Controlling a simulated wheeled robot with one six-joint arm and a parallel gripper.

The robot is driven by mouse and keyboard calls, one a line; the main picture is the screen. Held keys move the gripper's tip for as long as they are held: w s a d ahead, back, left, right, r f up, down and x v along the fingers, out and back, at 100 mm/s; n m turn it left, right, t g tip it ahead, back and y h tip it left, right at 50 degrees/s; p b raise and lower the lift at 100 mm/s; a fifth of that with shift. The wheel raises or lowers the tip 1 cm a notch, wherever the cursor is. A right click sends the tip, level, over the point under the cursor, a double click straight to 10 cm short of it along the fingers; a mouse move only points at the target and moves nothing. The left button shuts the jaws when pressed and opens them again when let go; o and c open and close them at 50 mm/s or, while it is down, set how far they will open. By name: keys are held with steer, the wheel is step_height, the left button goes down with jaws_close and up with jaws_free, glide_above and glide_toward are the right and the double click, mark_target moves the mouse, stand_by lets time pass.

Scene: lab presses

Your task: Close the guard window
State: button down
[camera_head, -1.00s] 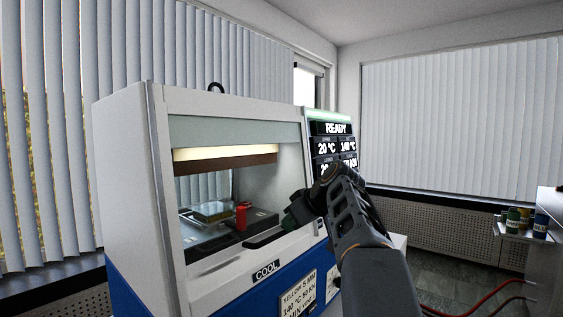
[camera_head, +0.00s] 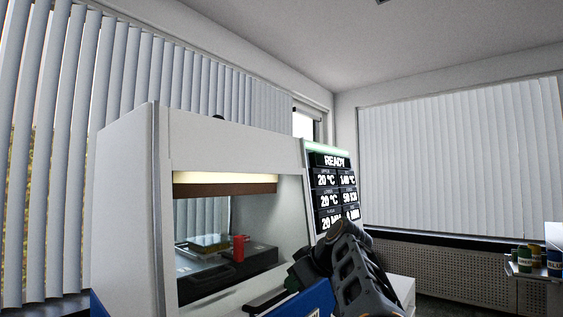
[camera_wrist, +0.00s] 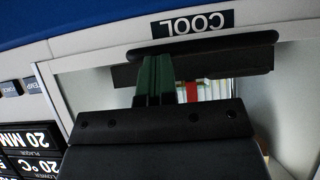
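The guard window belongs to the white and blue press (camera_head: 225,138). Its pane is too clear to make out, so I cannot tell how far down it is. A dark horizontal bar, which looks like its handle (camera_head: 265,298), lies low at the front of the opening. In the wrist view the bar (camera_wrist: 225,42) runs beside the COOL label (camera_wrist: 193,24). My gripper (camera_head: 298,275) is at the bar's right end. In the wrist view its green fingers are together and reach to the bar, seemingly touching it. Nothing shows clasped between them.
Inside the press are a red cylinder (camera_head: 239,248) and a dark flat plate. A display (camera_head: 330,190) reading READY stands right of the opening. Containers sit on a shelf (camera_head: 530,270) at far right. Blinds cover the windows behind.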

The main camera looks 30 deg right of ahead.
steer(key=w+r+p+v, duration=0.2)
steer(key=p+v, duration=0.3)
steer(key=v, duration=0.7)
steer(key=shift+s+a+r, duration=0.2)
steer(key=shift+s+r, duration=0.15)
steer(key=shift+r, duration=0.05)
